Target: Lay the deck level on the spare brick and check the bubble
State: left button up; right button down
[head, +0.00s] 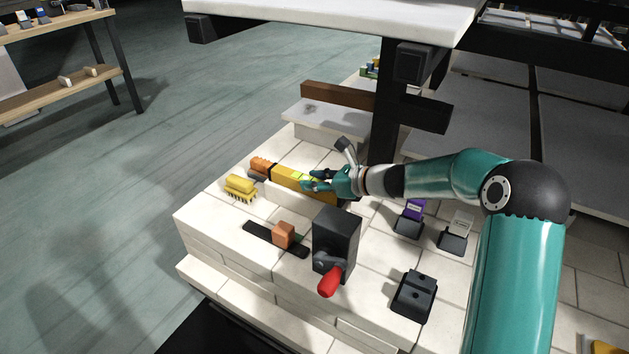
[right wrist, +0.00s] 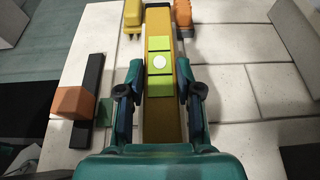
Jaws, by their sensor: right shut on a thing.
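The deck level is a long yellow bar (head: 287,174) with bright green windows, lying near the far left edge of the white brick deck. My right gripper (head: 312,185) is shut on it, with one finger along each long side. In the right wrist view the level (right wrist: 158,22) runs straight away from my right gripper (right wrist: 160,105). My left gripper is not in view.
A yellow brush (head: 240,187) and an orange tool (head: 262,165) lie by the level's far end. Nearer are an orange block (head: 283,234) on a black bar, a dark box (head: 336,238) with a red handle, and black holders (head: 409,227). A dark post (head: 388,130) stands behind.

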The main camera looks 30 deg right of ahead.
jog(key=c, duration=0.7)
grip_release()
jog(key=shift+s, duration=0.1)
jog(key=shift+p+v, duration=0.9)
jog(key=shift+v, duration=3.05)
jog(key=shift+d, duration=0.1)
jog(key=v, duration=1.1)
jog(key=shift+s+d, duration=0.2)
jog(key=shift+s, duration=0.15)
jog(key=shift+r, duration=0.1)
